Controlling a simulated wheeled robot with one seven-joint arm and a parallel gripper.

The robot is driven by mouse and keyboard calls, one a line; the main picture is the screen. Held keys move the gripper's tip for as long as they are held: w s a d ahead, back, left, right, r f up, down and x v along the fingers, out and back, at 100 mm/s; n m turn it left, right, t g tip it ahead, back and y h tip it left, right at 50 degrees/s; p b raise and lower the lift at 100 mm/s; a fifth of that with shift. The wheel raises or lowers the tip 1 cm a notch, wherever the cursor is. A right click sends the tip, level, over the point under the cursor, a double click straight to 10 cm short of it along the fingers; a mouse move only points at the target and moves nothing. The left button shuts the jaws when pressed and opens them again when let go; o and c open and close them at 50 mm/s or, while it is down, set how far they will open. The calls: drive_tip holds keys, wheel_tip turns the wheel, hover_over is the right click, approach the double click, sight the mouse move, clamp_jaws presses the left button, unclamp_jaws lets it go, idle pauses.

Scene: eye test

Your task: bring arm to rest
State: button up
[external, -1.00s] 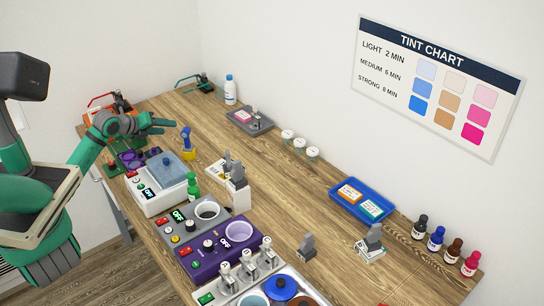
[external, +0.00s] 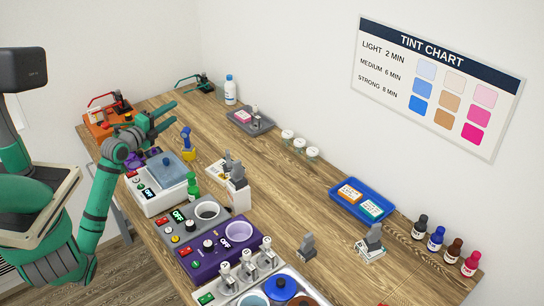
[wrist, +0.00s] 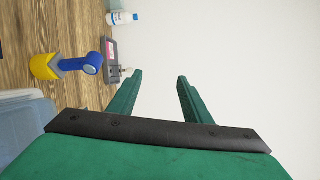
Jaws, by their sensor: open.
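My gripper (external: 165,118) is above the far left part of the wooden table, beyond the lidded blue-tinted tank (external: 168,168). Its two green fingers are spread apart, with nothing between them. In the wrist view my gripper (wrist: 158,92) is also open and empty, pointing at the bare white wall. My arm is bent, with the forearm rising from the lower left to the wrist.
A blue and yellow tool (external: 187,145) stands just right of my gripper; it also shows in the wrist view (wrist: 75,65). A grey tray (external: 250,122) and a white bottle (external: 230,90) are farther back. An orange device (external: 108,122) sits behind the wrist.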

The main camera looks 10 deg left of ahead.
drive_tip(key=s+a+f+n+t+y, duration=0.35)
drive_tip(key=s+a+n+y, duration=0.3)
drive_tip(key=s+n, duration=0.45)
drive_tip(key=s+a+f+n+t+y, duration=0.2)
drive_tip(key=s+a+f+n+y, duration=0.35)
drive_tip(key=s+n, duration=0.6)
drive_tip(key=s+d+f+n+g+h, duration=0.1)
drive_tip(key=s+d+f+g, duration=0.1)
drive_tip(key=s+f, duration=0.4)
drive_tip(key=s+d+f+n+g+h, duration=0.1)
drive_tip(key=s+f, duration=0.5)
drive_tip(key=s, duration=0.8)
drive_tip(key=s+d+f+n+g+h, duration=0.1)
drive_tip(key=s+d+f, duration=0.4)
drive_tip(key=s, duration=0.5)
drive_tip(key=shift+d+f+g+h, duration=0.4)
drive_tip(key=shift+g+h, duration=0.3)
drive_tip(key=shift+g, duration=0.45)
